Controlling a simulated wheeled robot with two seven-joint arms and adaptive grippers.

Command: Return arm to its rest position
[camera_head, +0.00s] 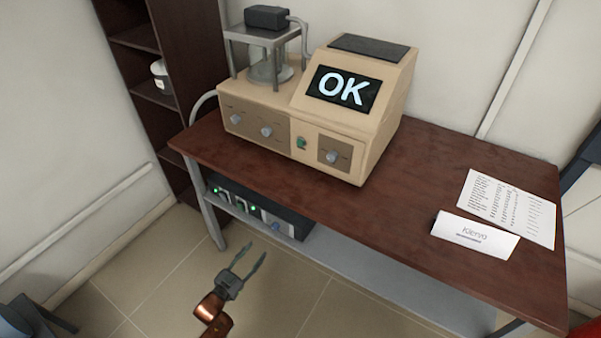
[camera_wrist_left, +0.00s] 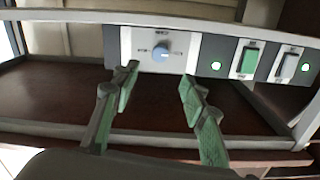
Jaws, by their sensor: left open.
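My left gripper (camera_head: 252,265) is at the lower middle of the head view, in front of the table's lower shelf. Its two fingers are spread and nothing is between them. In the left wrist view the open fingers (camera_wrist_left: 160,110) point at a control panel (camera_wrist_left: 160,49) with a blue-grey knob (camera_wrist_left: 161,50), and they look apart from it. To the knob's right are a green switch (camera_wrist_left: 249,60), a dark switch (camera_wrist_left: 286,66) and lit green lamps. My right gripper does not show in either view.
A brown table (camera_head: 437,155) carries a beige device (camera_head: 290,128) whose screen reads OK. A power unit (camera_head: 262,209) with green lights sits on the grey lower shelf (camera_head: 385,278). A paper (camera_head: 510,205) and a name card (camera_head: 474,236) lie at the right.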

